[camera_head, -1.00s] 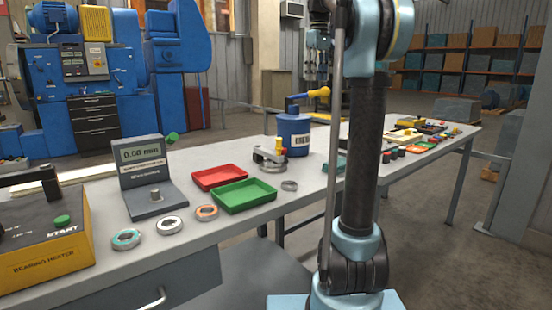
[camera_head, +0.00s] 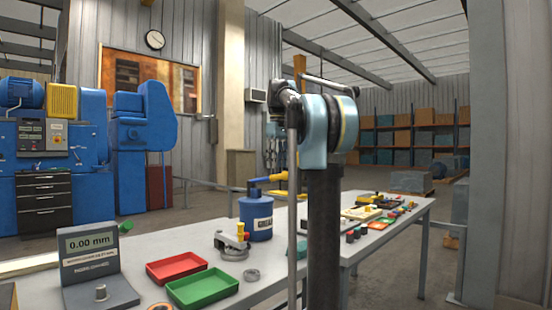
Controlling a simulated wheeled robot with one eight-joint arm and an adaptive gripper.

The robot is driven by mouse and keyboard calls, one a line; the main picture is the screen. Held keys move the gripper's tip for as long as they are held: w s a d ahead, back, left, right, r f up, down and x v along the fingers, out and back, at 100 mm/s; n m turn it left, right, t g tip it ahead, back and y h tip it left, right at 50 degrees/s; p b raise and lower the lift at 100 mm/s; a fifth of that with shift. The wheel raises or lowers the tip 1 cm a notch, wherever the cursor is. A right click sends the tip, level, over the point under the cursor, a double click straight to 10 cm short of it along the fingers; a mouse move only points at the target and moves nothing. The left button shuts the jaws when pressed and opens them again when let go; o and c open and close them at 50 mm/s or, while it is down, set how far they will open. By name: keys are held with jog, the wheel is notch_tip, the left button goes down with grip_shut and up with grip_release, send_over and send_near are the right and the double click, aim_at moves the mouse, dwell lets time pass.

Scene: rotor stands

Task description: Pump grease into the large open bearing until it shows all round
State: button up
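A blue grease pot (camera_head: 256,222) with a lettered label and a yellow lever or spout on top stands on the workbench, left of my arm. In front of it is a grey ring-shaped fixture (camera_head: 232,253) with a yellow and red upright part; I cannot tell whether a bearing sits in it. A small grey ring (camera_head: 251,275) lies just in front of it, and I cannot tell whether it is the large open bearing. No grease shows on it. An orange ring (camera_head: 160,306) is cut off at the lower edge. My gripper is not in view; only my arm shows.
A red tray (camera_head: 176,259) and a green tray (camera_head: 203,301) lie left of the small ring, both empty. A grey gauge reading 0.00 mm (camera_head: 90,242) stands at the left. Several small coloured items crowd the bench (camera_head: 413,221) right of my arm.

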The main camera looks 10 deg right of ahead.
aim_at(278, 176)
jog(key=shift+f, duration=3.05)
jog(key=c, duration=0.8)
jog(key=shift+f, duration=2.45)
jog(key=shift+r, duration=2.45)
